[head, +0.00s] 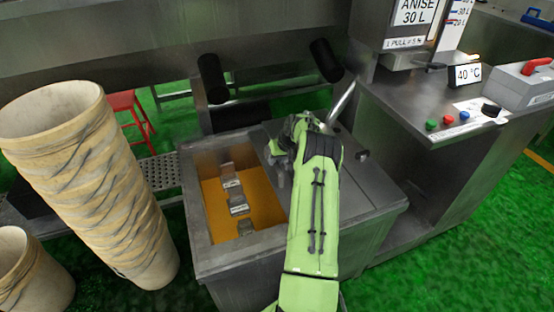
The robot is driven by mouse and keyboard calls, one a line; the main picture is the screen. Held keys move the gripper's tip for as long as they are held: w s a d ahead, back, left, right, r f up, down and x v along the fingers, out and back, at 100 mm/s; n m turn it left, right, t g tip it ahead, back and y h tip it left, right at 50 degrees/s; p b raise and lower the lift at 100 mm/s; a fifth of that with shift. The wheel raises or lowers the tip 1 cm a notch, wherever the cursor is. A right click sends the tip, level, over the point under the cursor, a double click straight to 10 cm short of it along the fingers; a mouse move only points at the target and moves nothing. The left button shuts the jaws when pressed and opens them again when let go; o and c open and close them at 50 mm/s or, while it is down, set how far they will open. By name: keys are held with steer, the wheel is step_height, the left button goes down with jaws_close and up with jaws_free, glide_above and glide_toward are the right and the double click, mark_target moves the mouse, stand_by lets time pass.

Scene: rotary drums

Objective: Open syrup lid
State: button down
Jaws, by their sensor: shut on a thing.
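The syrup tank (210,252) is a steel box in the middle of the head view. Its left part is uncovered and shows orange syrup (265,212) with several metal pieces in a row in it. A flat steel lid (375,190) covers the right part of the tank. My green arm reaches in from the bottom, over the tank. My gripper (277,150) is at the lid's left side, near the border of the uncovered part. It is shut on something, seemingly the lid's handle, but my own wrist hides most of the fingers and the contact.
A tall stack of tan baskets (100,190) stands close on the left, with another basket (30,275) at the bottom left. A steel machine with a control panel (460,120) stands on the right. Dark rollers (213,78) hang behind the tank. A red stool (130,105) is farther back.

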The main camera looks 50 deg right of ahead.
steer(key=shift+s+d, duration=0.1)
steer(key=shift+d, duration=0.1)
steer(key=c, duration=1)
jaws_free()
steer(key=p+v, duration=0.4)
steer(key=v, duration=1.1)
steer(key=shift+s+r, duration=0.15)
steer(key=shift+r, duration=0.2)
